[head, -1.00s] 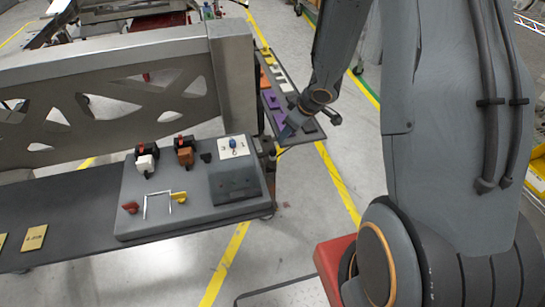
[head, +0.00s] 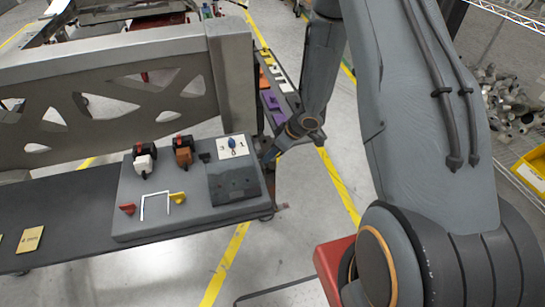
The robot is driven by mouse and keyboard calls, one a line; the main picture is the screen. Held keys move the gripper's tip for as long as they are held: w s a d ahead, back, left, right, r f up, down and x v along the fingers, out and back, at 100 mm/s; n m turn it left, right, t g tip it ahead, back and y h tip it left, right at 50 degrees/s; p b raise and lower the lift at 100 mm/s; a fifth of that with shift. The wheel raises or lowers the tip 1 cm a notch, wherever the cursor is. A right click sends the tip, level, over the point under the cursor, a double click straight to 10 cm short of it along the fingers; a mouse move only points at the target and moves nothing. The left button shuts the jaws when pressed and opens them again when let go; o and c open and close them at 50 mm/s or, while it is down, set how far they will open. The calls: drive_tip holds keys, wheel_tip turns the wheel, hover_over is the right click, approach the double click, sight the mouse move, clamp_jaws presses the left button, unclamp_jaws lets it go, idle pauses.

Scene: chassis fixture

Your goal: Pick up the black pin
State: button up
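A small black piece (head: 204,157) stands on the grey fixture block, between the orange-brown switch and the white dial plate; it may be the black pin, but it is too small to be sure. My gripper (head: 268,158) hangs off the right edge of the fixture block, just right of the dial plate. It points down and left. Its fingertips are small and dark here, and I cannot tell whether they are open or shut. I see nothing held in it.
The grey fixture block (head: 150,213) sits on a dark shelf (head: 75,200). A metal beam (head: 110,60) rises behind. A rack with coloured parts stands behind my wrist.

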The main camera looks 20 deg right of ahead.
clamp_jaws()
drive_tip(key=shift+r, duration=0.1)
idle(0.3)
drive_tip(key=shift+r, duration=0.6)
drive_tip(key=r, duration=0.3)
drive_tip(key=r+p, duration=0.1)
drive_tip(key=r, duration=0.1)
drive_tip(key=shift+s+d+r, duration=0.25)
drive_tip(key=shift+r, duration=0.1)
drive_tip(key=s+d, duration=1.2)
drive_tip(key=shift+s+b, duration=0.15)
drive_tip(key=shift+b, duration=0.25)
drive_tip(key=shift+d, duration=0.1)
wheel_tip(320, 180, up, 8)
drive_tip(key=p, duration=1)
drive_tip(key=shift+f, duration=0.1)
